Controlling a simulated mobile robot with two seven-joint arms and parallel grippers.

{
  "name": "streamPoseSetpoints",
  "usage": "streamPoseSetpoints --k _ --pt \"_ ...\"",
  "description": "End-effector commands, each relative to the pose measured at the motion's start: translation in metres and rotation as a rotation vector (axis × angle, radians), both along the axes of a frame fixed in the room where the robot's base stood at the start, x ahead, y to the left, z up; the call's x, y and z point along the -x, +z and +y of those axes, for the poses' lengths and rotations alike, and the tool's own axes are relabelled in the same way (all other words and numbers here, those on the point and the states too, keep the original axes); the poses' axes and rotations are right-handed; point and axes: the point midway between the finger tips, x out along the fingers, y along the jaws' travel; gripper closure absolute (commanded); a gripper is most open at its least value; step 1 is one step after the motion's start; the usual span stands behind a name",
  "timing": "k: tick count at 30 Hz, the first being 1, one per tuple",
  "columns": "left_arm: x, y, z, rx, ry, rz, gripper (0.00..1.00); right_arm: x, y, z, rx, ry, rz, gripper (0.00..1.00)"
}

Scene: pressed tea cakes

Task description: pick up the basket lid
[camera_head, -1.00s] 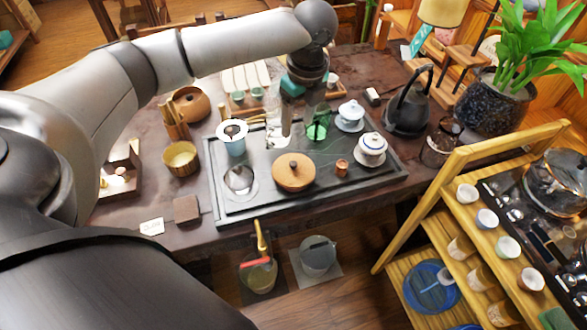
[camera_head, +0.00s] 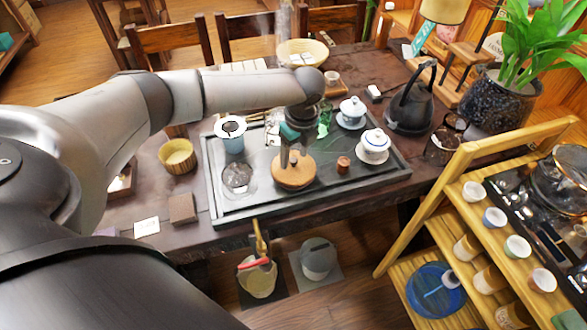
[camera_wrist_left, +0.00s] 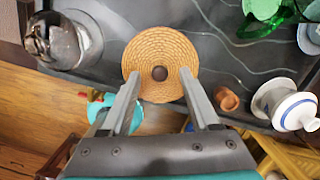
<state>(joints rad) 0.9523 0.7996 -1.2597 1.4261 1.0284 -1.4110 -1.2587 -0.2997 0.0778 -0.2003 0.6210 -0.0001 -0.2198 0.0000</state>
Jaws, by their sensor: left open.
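The basket lid (camera_head: 293,178) is a round tan woven disc with a small dark knob at its centre. It sits on the dark tea tray (camera_head: 232,210), at the front middle. It also shows in the left wrist view (camera_wrist_left: 160,38), flat below my fingers, with the knob between them in the picture. My left gripper (camera_head: 294,157) is open and points down over the lid. In the left wrist view its two fingers (camera_wrist_left: 160,76) overlap the lid's near edge, with nothing held between them. I cannot tell whether the fingertips touch it. My right gripper is not in view.
A small brown cup (camera_head: 343,164) and a white lidded bowl (camera_head: 374,145) stand right of the lid. A round glass piece (camera_head: 238,177) lies to its left, behind it a blue-white cup (camera_head: 232,140). A black kettle (camera_head: 410,110) stands at the right back.

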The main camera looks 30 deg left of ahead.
Motion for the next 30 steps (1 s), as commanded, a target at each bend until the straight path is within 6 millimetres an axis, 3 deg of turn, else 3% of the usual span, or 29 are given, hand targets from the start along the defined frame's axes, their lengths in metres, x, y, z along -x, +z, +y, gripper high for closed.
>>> streamPoseSetpoints --k 3,10,26,30 --pt "-0.0003 -0.0094 0.0016 -0.001 0.000 0.000 0.38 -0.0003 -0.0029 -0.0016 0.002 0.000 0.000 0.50" --pt "-0.0003 -0.0093 0.0017 -0.001 0.000 0.000 0.38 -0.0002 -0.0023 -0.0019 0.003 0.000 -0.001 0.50" --pt "-0.0004 -0.0091 0.0018 -0.001 0.000 -0.001 0.98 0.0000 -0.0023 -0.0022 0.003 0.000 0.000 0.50" --pt "-0.0003 -0.0090 0.0017 -0.001 0.000 -0.001 1.00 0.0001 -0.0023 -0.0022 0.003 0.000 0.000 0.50"
